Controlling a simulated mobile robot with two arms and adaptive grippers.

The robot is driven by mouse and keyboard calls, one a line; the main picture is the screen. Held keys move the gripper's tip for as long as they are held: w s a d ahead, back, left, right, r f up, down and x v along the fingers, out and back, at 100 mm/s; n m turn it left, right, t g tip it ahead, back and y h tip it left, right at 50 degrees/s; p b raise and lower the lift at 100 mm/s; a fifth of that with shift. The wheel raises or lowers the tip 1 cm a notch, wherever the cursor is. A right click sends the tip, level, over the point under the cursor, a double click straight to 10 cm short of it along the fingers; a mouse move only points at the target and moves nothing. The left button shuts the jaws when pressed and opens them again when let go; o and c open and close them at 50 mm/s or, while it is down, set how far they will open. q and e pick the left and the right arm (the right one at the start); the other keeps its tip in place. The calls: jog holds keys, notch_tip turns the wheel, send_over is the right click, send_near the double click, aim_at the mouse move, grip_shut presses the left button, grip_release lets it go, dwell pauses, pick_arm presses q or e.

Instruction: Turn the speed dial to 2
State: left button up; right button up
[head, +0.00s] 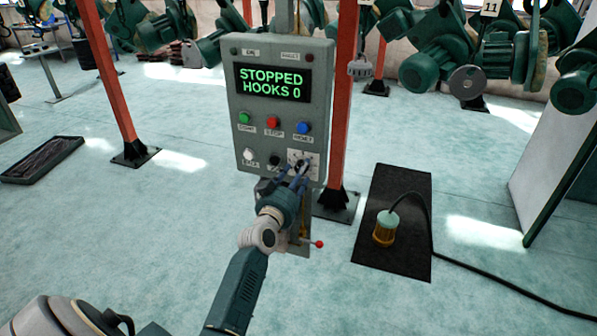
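The grey control box (236,120) stands upright in the middle of the head view. The speed dial appears to be the knob on the white marked plate (316,158) at its lower right. My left gripper (299,172) reaches up from below, with its fingertips at this dial. The fingers cover much of the knob, so its setting and whether they grip it cannot be told. The display (272,82) reads "STOPPED HOOKS 0". My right gripper is not in view.
Green (244,118), red (272,122) and blue (303,127) buttons sit above the dial. A white knob (249,155) and a dark knob (274,160) are left of it. An orange post (343,100) stands behind.

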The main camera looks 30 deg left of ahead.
pick_arm(q)
jog(key=shift+w, duration=0.15)
jog(key=shift+c, duration=0.3)
jog(key=c, duration=1.1)
jog(key=shift+f, duration=0.1)
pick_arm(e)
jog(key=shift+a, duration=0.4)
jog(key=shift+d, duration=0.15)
pick_arm(q)
jog(key=n, duration=0.7)
jog(key=shift+d+f, duration=0.1)
jog(key=shift+f, duration=0.1)
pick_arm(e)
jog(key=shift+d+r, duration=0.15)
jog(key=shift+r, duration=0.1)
pick_arm(q)
jog(key=shift+f+n, duration=0.1)
jog(key=shift+n, duration=0.3)
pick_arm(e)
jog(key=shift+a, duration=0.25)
pick_arm(q)
jog(key=o, duration=1.1)
jog(key=shift+o, duration=0.3)
jog(key=shift+r, duration=0.2)
